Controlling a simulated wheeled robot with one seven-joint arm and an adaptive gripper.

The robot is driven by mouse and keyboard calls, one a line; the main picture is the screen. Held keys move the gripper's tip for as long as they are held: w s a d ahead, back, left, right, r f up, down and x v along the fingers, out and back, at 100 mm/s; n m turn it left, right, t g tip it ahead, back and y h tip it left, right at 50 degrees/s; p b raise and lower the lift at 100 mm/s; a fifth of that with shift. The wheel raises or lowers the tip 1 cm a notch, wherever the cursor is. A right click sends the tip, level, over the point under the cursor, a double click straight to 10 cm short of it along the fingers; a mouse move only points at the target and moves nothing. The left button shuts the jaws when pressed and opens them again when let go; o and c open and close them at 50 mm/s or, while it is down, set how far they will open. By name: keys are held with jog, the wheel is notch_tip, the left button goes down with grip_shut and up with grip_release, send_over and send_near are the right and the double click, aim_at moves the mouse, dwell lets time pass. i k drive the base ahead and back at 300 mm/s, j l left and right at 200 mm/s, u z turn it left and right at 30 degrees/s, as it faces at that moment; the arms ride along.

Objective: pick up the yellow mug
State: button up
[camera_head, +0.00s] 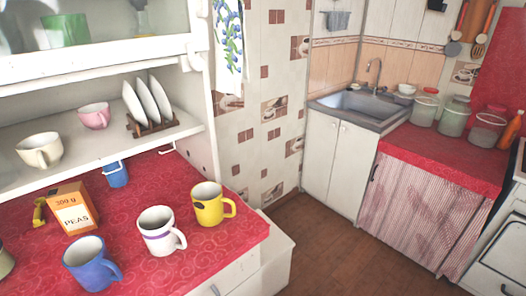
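The yellow mug (208,207) stands upright on the red oilcloth counter (190,264) at the left, near the counter's right edge. Its handle points right. A white mug (158,234) with a purple band stands just to its left and nearer. My gripper is not in view.
A blue mug (88,264) and an orange PEAS box (73,208) stand further left. A shelf (100,151) with cups and a plate rack (150,126) overhangs the counter's back. Open brown floor (340,250) lies between this counter and the right-hand red counter (445,152).

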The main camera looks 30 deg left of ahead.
aim_at(208, 199)
jog(key=u, duration=1.8)
